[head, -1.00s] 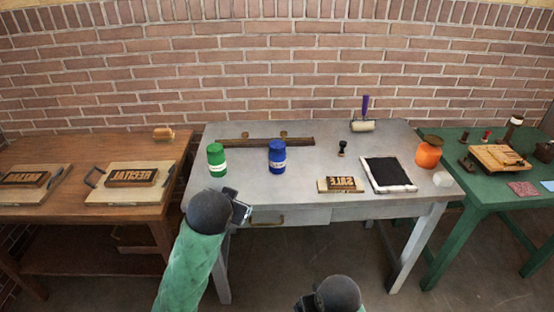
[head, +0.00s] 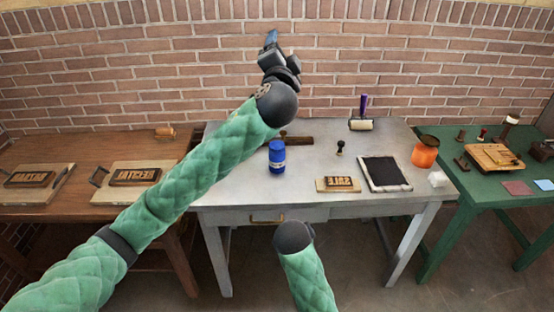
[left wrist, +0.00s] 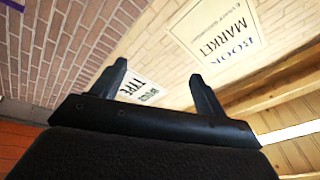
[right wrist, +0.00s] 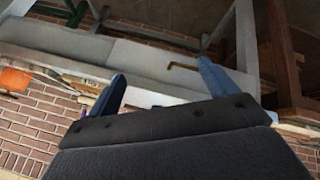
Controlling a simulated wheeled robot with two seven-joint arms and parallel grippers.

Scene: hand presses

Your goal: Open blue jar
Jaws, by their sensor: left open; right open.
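The blue jar (head: 277,157) stands upright on the grey table (head: 235,200), left of its middle. Its blue lid appears to be on. My left gripper (head: 271,38) is raised high above and beyond the jar, in front of the brick wall. It is open and empty in the left wrist view (left wrist: 157,78). My right forearm reaches toward the table's front edge in the head view, but its gripper is hidden there. In the right wrist view my right gripper (right wrist: 162,78) is open and empty. Neither gripper touches the jar.
My left arm crosses the table's left side and covers the green jar's place. A wooden stamp block (head: 338,184), black ink pad (head: 384,172), small black stamp (head: 340,148), roller (head: 361,122) and orange jar (head: 425,152) stand right of the jar. A wooden bar (head: 300,140) lies behind it.

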